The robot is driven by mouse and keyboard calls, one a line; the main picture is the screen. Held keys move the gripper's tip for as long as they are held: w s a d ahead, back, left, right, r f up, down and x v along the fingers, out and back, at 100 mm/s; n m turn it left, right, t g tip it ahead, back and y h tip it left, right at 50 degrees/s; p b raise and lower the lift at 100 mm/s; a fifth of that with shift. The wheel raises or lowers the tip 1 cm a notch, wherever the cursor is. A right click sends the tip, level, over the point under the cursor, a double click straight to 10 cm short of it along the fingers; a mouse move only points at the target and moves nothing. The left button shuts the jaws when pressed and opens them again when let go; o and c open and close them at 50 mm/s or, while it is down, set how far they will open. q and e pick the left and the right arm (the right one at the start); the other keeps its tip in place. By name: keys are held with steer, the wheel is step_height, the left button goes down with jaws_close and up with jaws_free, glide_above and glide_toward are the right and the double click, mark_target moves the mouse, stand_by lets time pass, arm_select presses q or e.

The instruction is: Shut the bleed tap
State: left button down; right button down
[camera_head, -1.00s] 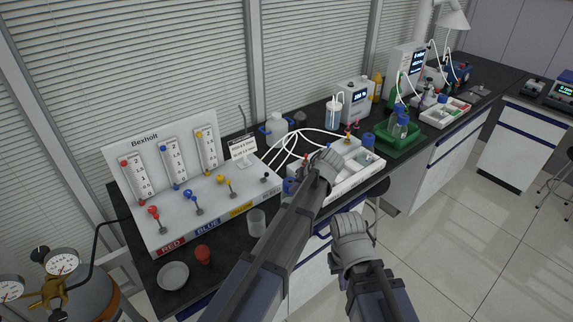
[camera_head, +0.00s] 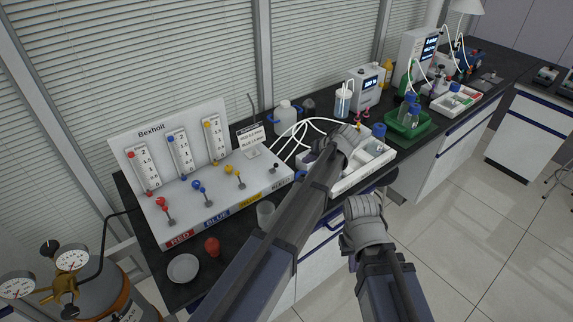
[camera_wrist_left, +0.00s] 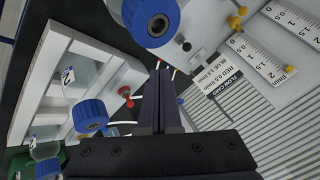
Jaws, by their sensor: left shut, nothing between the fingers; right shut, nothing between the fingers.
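The bleed tap (camera_head: 274,168) is a small black-knobbed lever at the right end of the white Bexholt panel (camera_head: 262,180), by the label BLEED. A black knob (camera_wrist_left: 187,46), likely this tap, shows in the left wrist view, above and right of the fingertips and apart from them.
Red (camera_head: 165,205), blue (camera_head: 198,187) and yellow (camera_head: 232,172) taps stand left of the bleed tap. The white tray (camera_head: 350,182) holds blue-capped bottles. White tubes (camera_head: 300,128) run behind the tray.

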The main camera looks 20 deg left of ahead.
arm_select(q)
steer(key=w+a+f+b, duration=0.3)
steer(key=a+f+b, duration=0.4)
steer(key=a, duration=0.2)
steer(key=shift+f, duration=0.3)
steer(key=shift+w+a+r, duration=0.1)
steer(key=shift+w+a, duration=0.05)
